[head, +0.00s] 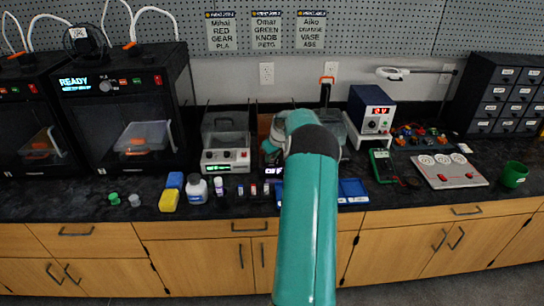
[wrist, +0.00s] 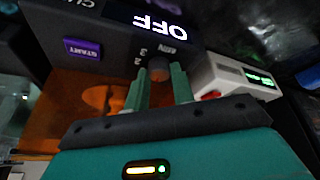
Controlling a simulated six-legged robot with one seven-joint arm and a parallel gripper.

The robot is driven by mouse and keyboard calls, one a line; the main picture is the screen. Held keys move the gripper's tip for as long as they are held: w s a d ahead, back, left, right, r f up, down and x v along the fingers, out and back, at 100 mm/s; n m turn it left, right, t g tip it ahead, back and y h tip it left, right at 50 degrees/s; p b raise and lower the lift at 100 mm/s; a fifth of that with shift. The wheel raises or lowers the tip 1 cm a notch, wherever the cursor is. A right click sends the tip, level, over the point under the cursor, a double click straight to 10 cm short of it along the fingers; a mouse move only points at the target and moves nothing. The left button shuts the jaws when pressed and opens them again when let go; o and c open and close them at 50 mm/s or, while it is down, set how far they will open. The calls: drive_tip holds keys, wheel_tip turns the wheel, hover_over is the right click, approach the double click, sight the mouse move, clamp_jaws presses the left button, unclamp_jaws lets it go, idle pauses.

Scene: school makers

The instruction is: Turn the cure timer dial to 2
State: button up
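The cure timer dial (wrist: 158,68) is a dark round knob on a dark panel in the wrist view, which shows the panel upside down. The numbers 2 and 3 show beside it, and the panel display (wrist: 159,24) reads OFF. My gripper (wrist: 160,76) has its two teal fingers on either side of the dial, close to it. I cannot tell whether they press on it. In the head view, my arm hides the gripper, the dial and much of the cure unit (head: 265,125) with its orange cover.
A purple START button (wrist: 83,49) is on the same panel. A pale device (wrist: 235,77) with a red switch and green display stands close on the right in the wrist view. In the head view, a grey-lidded machine (head: 226,140) stands left of the cure unit, and blue trays (head: 352,190) lie in front.

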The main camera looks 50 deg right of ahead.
drive_tip(key=shift+c, duration=1.2)
drive_tip(key=shift+m, duration=0.3)
drive_tip(key=m+h, duration=0.1)
drive_tip(key=m, duration=0.2)
drive_tip(key=shift+w+a+g, duration=0.1)
drive_tip(key=shift+a+g, duration=0.05)
drive_tip(key=shift+g, duration=0.15)
drive_tip(key=m+g+h, duration=0.1)
drive_tip(key=m, duration=0.2)
drive_tip(key=shift+w+m, duration=0.1)
drive_tip(key=shift+m, duration=0.2)
drive_tip(key=m+g, duration=0.1)
drive_tip(key=m, duration=0.1)
drive_tip(key=m+h, duration=0.1)
drive_tip(key=m, duration=0.1)
drive_tip(key=shift+w+m+g, duration=0.1)
drive_tip(key=shift+m+g, duration=0.2)
drive_tip(key=shift+g, duration=0.1)
drive_tip(key=m+g, duration=0.1)
drive_tip(key=m, duration=0.3)
drive_tip(key=shift+w+g, duration=0.1)
drive_tip(key=shift+g, duration=0.2)
